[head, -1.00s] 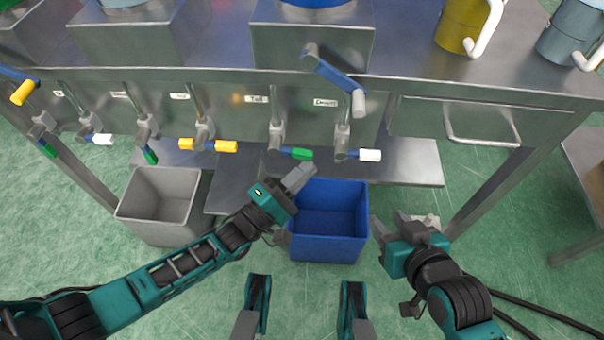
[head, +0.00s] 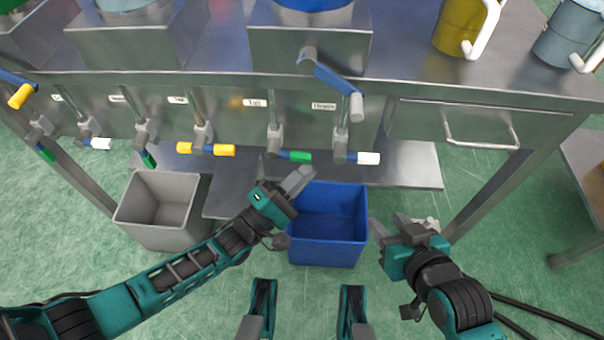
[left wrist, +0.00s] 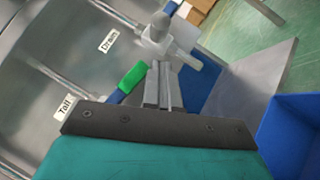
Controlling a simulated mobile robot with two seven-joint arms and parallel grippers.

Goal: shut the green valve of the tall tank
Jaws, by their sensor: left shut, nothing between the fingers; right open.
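The valve (head: 275,138) under the label "Tall" (head: 255,102) has a blue lever with a green grip (head: 297,157). The lever points right, crosswise to its upright pipe. My left gripper (head: 304,173) is shut and empty, just below and in front of the green grip in the head view. In the left wrist view its fingertips (left wrist: 159,66) are close beside the green grip (left wrist: 132,77); I cannot tell whether they touch. My right gripper (head: 390,225) is open and empty, right of the blue bin.
The drain valve with a white grip (head: 368,158) is close on the right. A yellow-gripped valve (head: 220,150) is on the left. A blue bin (head: 327,253) and a grey bin (head: 160,237) stand below. A blue crank (head: 333,77) juts out above.

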